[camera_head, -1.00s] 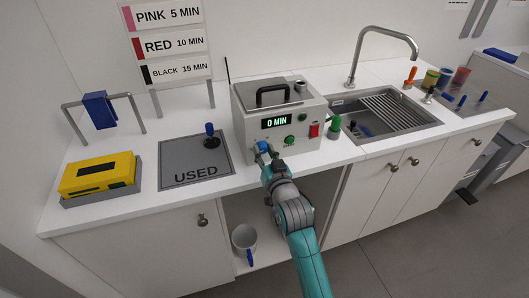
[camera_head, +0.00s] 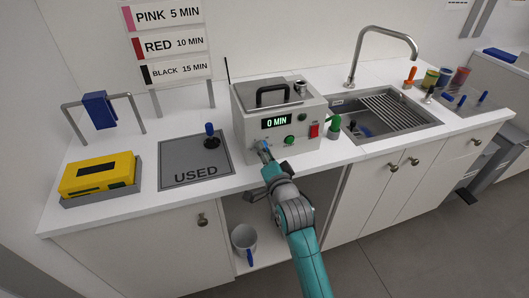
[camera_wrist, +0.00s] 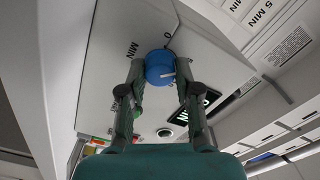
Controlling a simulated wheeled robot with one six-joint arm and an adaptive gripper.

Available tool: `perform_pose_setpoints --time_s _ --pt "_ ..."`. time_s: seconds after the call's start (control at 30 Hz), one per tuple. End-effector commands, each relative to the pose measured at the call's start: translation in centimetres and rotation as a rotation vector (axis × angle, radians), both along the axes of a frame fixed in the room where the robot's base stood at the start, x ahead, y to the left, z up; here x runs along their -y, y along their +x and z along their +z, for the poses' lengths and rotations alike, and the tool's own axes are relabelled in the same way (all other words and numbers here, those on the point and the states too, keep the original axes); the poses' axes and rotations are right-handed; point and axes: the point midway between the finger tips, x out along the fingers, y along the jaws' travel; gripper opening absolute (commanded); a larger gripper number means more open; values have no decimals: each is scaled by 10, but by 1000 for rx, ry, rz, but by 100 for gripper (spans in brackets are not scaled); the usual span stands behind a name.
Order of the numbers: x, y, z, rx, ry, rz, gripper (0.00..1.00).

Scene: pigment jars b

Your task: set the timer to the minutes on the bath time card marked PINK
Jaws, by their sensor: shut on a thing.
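The timer is a grey box (camera_head: 308,112) on the counter, with a green display (camera_head: 278,122) reading 0 MIN. My gripper (camera_head: 264,150) is at its front face. In the wrist view my gripper (camera_wrist: 160,75) has its two fingers shut on either side of a blue knob (camera_wrist: 159,66) with a white pointer line. Marks "0" and "MIN" show on the panel around the knob. The bath time card marked PINK (camera_head: 168,15) is on the board at the back left and reads 5 MIN. The knob is mostly hidden by my gripper in the head view.
A green button (camera_head: 289,140) and a red switch (camera_head: 314,130) are on the box front. A grey USED mat (camera_head: 180,180) with a blue-handled item lies left. A yellow device (camera_head: 98,175) is further left. A sink (camera_head: 400,128) is right.

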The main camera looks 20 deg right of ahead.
Motion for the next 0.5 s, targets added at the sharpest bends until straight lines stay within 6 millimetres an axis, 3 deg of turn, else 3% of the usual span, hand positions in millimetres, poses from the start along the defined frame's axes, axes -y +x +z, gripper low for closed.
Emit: perform_pose_setpoints --time_s 0.5 --pt "1 0 -1 -2 116 -1 0"
